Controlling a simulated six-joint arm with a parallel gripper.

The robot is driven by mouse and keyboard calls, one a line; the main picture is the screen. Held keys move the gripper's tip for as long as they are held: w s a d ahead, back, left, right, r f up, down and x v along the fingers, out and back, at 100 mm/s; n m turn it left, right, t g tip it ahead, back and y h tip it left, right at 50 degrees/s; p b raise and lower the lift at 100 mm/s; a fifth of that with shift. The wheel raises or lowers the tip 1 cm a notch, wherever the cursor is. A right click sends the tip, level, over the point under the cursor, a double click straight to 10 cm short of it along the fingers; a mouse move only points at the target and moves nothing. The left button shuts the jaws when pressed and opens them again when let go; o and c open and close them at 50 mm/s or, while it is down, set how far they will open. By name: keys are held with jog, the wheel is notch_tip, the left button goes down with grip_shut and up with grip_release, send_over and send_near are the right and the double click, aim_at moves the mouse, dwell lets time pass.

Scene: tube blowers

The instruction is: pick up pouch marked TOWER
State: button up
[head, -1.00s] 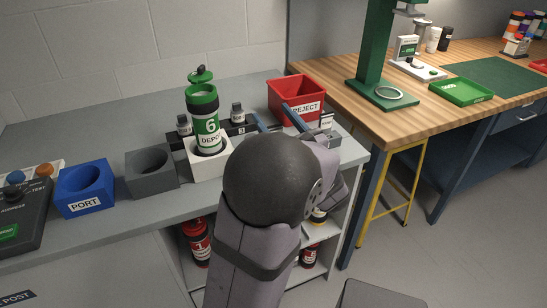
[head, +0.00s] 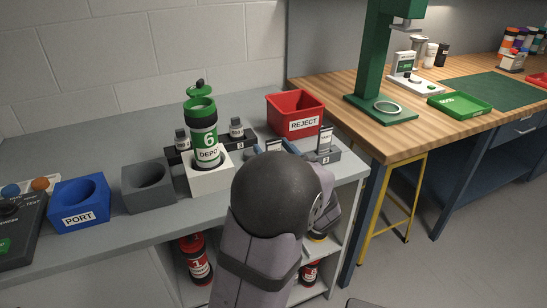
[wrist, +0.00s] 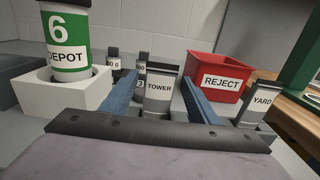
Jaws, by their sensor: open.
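The pouch marked TOWER (wrist: 159,88) is a narrow grey piece with a white label and dark top band. It stands upright in the wrist view between the two blue fingers of my gripper (wrist: 160,80). The fingers are open, with a gap visible on each side of it. In the head view only the top of the TOWER pouch (head: 274,145) shows above my dark wrist, which hides the rest. My gripper (head: 270,150) shows there only as bits of blue finger. A similar pouch marked YARD (wrist: 262,101) stands to the right; it also shows in the head view (head: 325,139).
A red REJECT bin (head: 296,112) stands behind the pouches. A green DEPOT canister (head: 203,131) sits in a white holder (head: 210,181) to the left, near small dark-capped bottles (head: 236,128). A grey holder (head: 149,185) and blue PORT holder (head: 79,203) are further left.

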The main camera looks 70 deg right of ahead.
jog(key=shift+x, duration=1.95)
jog(key=shift+a, duration=0.1)
jog(key=c, duration=1.1)
jog(key=shift+c, duration=0.2)
jog(key=shift+r, duration=0.1)
notch_tip(320, 180, up, 18)
jog(key=p, duration=0.2)
